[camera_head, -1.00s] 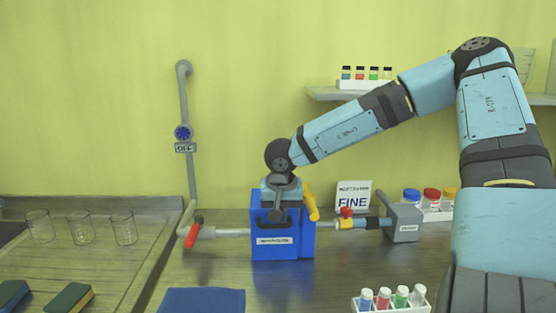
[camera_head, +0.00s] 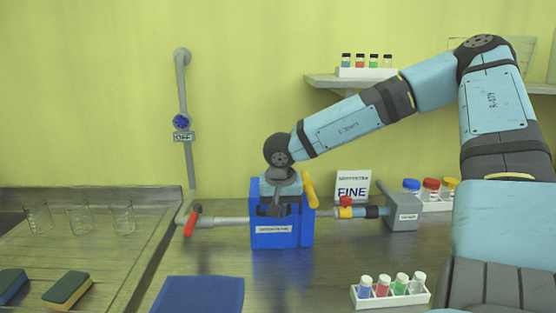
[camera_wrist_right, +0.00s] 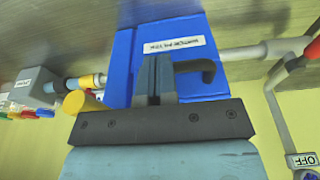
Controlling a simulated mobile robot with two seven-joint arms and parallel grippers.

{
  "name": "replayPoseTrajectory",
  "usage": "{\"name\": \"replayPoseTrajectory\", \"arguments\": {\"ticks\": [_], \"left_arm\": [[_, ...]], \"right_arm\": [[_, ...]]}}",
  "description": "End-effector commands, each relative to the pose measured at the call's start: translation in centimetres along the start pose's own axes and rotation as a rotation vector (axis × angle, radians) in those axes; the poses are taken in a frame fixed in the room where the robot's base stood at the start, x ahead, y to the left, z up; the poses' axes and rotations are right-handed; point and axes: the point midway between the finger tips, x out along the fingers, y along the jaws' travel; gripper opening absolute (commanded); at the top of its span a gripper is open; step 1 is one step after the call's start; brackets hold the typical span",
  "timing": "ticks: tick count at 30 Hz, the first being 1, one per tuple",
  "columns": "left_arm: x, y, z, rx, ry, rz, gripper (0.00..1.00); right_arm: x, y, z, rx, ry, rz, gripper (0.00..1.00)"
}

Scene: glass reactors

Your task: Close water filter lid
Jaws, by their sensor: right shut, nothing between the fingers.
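The water filter is a blue box (camera_head: 283,238) with a white label on its front, set in line with a grey pipe. It also shows in the wrist view (camera_wrist_right: 195,28), with a dark hooked handle (camera_wrist_right: 207,68) beside my fingers. My right gripper (camera_head: 275,209) is shut and empty at the upper front of the box. In the wrist view its fingers (camera_wrist_right: 154,78) overlap the blue face; contact cannot be told. A yellow cylinder (camera_head: 310,190) shows at the box's upper right. My gripper hides much of the top, so the lid's position is unclear. My left gripper is not in view.
A red-handled valve (camera_head: 193,220) is left of the filter, and another red valve (camera_head: 346,203) is right of it. A vial rack (camera_head: 391,293) stands at front right, a blue mat (camera_head: 202,296) at front left. Glass beakers (camera_head: 80,218) stand farther left.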

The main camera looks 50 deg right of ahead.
Motion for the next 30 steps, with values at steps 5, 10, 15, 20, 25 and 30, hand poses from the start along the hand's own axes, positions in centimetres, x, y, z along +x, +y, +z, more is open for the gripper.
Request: {"name": "replayPoseTrajectory", "arguments": {"ticks": [5, 10, 15, 20, 25, 30], "left_arm": [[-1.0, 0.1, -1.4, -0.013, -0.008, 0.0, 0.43], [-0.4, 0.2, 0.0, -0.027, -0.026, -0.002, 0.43], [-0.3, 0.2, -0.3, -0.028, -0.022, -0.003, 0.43], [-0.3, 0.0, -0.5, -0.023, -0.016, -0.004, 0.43], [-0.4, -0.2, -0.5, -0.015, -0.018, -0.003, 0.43], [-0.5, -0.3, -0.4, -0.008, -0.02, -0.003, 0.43]], "right_arm": [[-4.0, -0.3, -0.3, 0.005, 0.009, -0.005, 0.0], [-6.5, -0.4, 2.4, 0.002, 0.012, -0.007, 0.0], [-8.9, -0.4, 4.9, 0.004, 0.012, -0.006, 0.0], [-10.4, -0.4, 6.3, 0.005, 0.011, -0.005, 0.0], [-10.9, -0.3, 6.8, 0.006, 0.011, -0.004, 0.0], [-10.9, -0.3, 6.8, 0.006, 0.011, -0.004, 0.0]]}}
